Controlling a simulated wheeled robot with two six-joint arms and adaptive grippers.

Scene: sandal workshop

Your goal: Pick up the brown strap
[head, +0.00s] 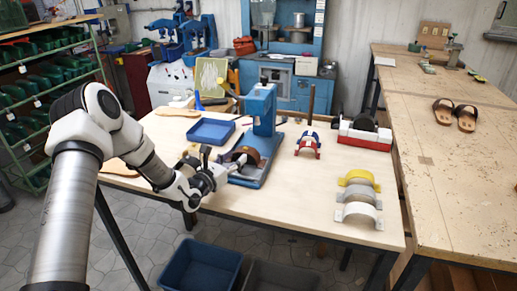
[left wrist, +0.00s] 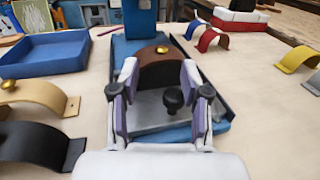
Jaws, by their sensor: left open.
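The brown strap (head: 247,153) is an arched band on the base of the blue press (head: 261,110) on the light wooden table. In the left wrist view the brown strap (left wrist: 160,64) has a brass-coloured knob on top and arches over a grey plate with a black knob. My left gripper (head: 222,170) is at the near side of the strap. In the left wrist view my left gripper (left wrist: 160,82) is open, with a finger on each side of the strap's near part. Whether the fingers touch it I cannot tell. My right gripper is not in view.
A blue tray (head: 211,131) stands left of the press. Tan (left wrist: 38,93) and black (left wrist: 35,145) straps lie nearby at left. Red and blue straps (head: 308,146), a yellow strap (head: 358,178) and pale straps lie to the right. A red-white box (head: 364,138) stands behind.

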